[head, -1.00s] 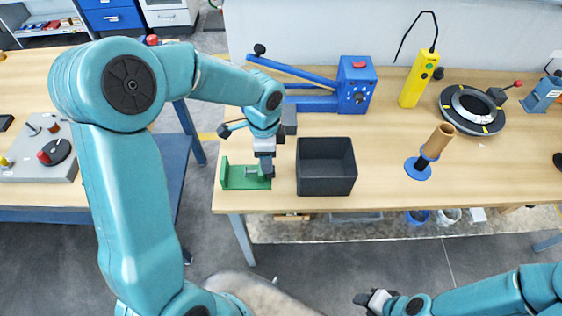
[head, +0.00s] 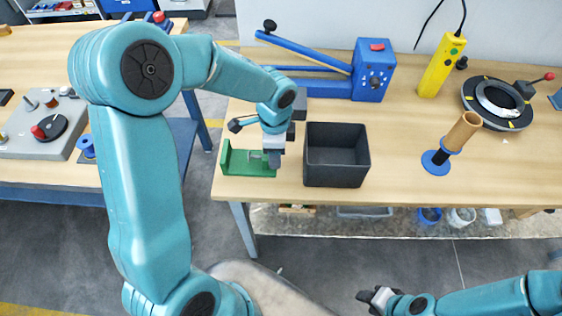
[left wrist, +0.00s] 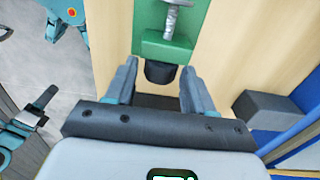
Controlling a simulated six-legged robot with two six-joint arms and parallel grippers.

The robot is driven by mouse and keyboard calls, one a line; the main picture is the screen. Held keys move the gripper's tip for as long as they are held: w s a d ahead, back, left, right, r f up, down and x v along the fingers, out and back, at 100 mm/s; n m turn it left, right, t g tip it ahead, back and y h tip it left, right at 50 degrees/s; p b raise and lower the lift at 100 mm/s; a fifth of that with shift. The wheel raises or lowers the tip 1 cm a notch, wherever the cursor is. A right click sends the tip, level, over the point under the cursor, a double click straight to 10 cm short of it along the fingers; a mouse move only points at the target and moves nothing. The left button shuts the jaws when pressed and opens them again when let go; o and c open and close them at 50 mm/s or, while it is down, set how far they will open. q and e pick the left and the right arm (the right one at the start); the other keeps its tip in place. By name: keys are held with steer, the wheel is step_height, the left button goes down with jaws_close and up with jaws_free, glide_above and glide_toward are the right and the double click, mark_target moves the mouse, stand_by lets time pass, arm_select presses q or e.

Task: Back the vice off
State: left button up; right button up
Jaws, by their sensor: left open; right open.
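The green vice (head: 240,162) sits at the front left of the wooden bench. In the left wrist view the vice (left wrist: 166,48) shows with its grey screw (left wrist: 173,20) and a dark knob (left wrist: 160,72) at its near end. My left gripper (head: 274,158) is at the vice's right end. In the left wrist view its open fingers (left wrist: 158,78) stand on either side of the dark knob; I cannot tell whether they touch it. My right gripper (head: 374,297) is open and empty, low in front of the bench, away from the vice.
A black open bin (head: 336,180) stands close to the right of my left gripper. A blue lever tool (head: 372,75) is behind. A yellow box (head: 441,68), a cardboard tube on a blue stand (head: 437,160) and a black ring (head: 510,118) are further right.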

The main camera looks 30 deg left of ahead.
arm_select(q)
steer(key=shift+w+d+f, duration=0.1)
steer(key=shift+f, duration=0.2)
arm_select(e)
steer(key=shift+d+f, duration=0.1)
steer(key=shift+f, duration=0.15)
arm_select(q)
steer(key=shift+r, duration=0.1)
arm_select(e)
steer(key=shift+s, duration=0.1)
